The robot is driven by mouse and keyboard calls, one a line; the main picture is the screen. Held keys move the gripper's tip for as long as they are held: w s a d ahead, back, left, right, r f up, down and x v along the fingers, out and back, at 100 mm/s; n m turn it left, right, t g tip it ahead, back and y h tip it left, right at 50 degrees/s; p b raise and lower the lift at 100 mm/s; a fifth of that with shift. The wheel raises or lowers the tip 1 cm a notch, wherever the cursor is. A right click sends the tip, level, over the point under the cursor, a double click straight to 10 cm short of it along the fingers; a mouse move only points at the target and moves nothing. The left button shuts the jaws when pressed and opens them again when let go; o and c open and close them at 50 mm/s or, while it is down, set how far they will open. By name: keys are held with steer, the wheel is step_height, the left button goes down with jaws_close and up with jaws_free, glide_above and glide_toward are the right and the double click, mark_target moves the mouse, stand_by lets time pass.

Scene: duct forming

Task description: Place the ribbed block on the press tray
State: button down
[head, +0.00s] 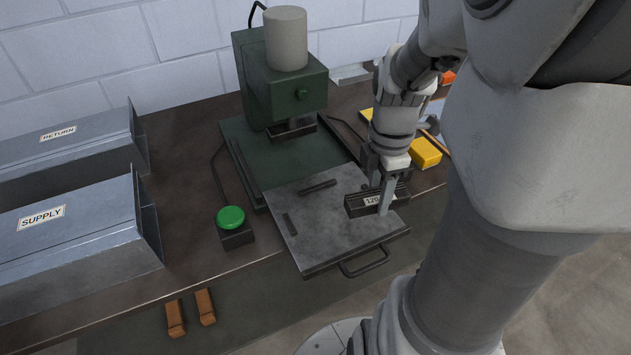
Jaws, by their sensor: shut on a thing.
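My gripper points down and is shut on this block over the right part of the grey press tray (318,244). I cannot tell whether the block touches the tray or is just above it. Ribs on the block are too small to make out. The tray is pulled out in front of the green press (285,85), with its handle (364,264) toward the table's front edge. Two dark bars (318,187) lie on the tray.
A green button (231,217) on a dark box stands left of the tray. Metal ducts marked SUPPLY (75,245) and RETURN (70,155) fill the left. A yellow block (427,153) lies behind my gripper. Two brown pieces (205,306) show below the table's front edge.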

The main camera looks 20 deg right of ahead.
steer(key=s+n, duration=0.2)
steer(key=b, duration=0.1)
glide_above(335, 215)
step_height(335, 215, down, 7)
steer(key=shift+r, duration=0.15)
steer(key=shift+f+b, duration=0.55)
steer(key=shift+f, duration=1.45)
steer(key=shift+f, duration=0.15)
steer(key=shift+c, duration=2)
jaws_free()
